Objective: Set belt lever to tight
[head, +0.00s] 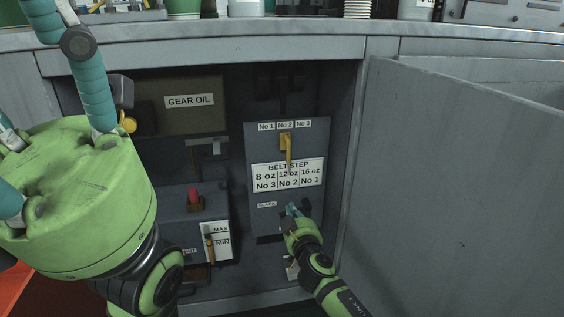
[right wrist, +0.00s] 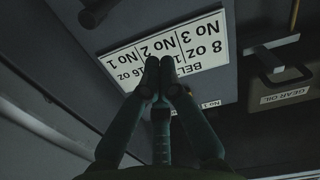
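A grey panel (head: 257,139) in the open cabinet carries a "SLACK" label (head: 267,204) at its lower part. A dark slot (head: 270,239) lies below that label. My right gripper (head: 291,209) is in front of the panel, just right of the label, and hides what is behind it. In the right wrist view its fingertips (right wrist: 159,64) are together in front of the "BELT STEP" plate (right wrist: 196,42), with nothing seen between the tips. I cannot make out a belt lever for certain; contact with the panel cannot be told.
A yellow lever (head: 287,148) stands under the "No 2" mark. A red knob (head: 194,196), a MAX/MIN gauge (head: 219,241) and a "GEAR OIL" box (head: 170,107) are to the left. An open grey door (head: 460,190) bounds the right side.

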